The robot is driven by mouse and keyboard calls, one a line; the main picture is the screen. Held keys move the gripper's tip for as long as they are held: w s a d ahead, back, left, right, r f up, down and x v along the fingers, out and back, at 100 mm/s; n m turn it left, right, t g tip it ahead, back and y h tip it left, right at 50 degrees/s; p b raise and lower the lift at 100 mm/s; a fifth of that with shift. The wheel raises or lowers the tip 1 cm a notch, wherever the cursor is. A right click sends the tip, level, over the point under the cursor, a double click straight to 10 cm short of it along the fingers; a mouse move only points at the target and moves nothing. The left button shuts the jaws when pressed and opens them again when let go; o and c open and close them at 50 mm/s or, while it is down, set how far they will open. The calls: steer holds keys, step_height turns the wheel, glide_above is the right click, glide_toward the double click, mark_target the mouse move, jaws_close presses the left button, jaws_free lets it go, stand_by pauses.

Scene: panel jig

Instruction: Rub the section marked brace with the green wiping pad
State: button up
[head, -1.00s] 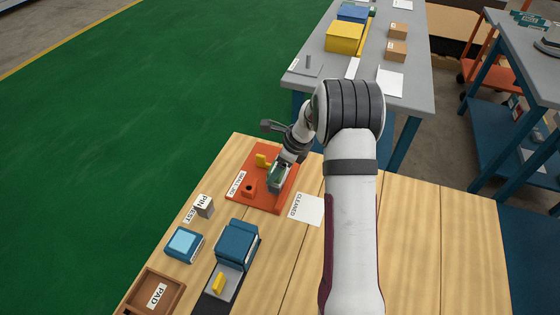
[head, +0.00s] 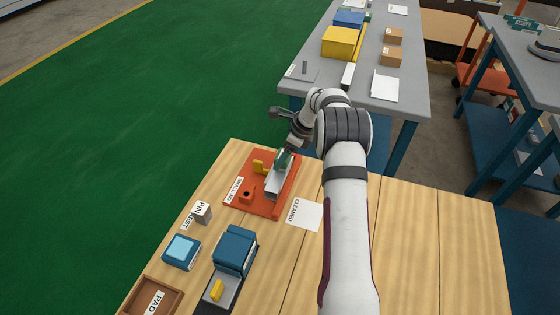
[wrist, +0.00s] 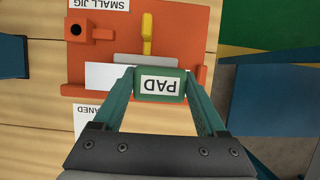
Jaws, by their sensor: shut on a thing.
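My gripper (head: 286,153) is over the far right part of the orange small jig (head: 250,203). In the wrist view its two teal fingers (wrist: 160,76) are shut on the green wiping pad (wrist: 141,97), which carries a PAD label. The pad also shows in the head view (head: 283,162). A pale grey-white piece (head: 272,186) lies on the jig, partly under the pad. In the wrist view its white face (wrist: 103,76) shows left of the pad. I cannot tell whether the pad touches it. I can read no brace marking.
A yellow clamp (head: 259,167) and an orange block with a dark hole (head: 246,195) stand on the jig. A CLEANED card (head: 304,215) lies right of it. A pin rest (head: 203,214), blue blocks (head: 181,251) and a brown PAD tray (head: 151,292) are nearer.

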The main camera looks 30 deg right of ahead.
steer(key=shift+w+d, duration=0.55)
steer(key=shift+w, duration=0.05)
steer(key=shift+w+d+r, duration=0.15)
steer(key=shift+d, duration=0.05)
steer(key=shift+r, duration=3.9)
steer(key=shift+a, duration=0.1)
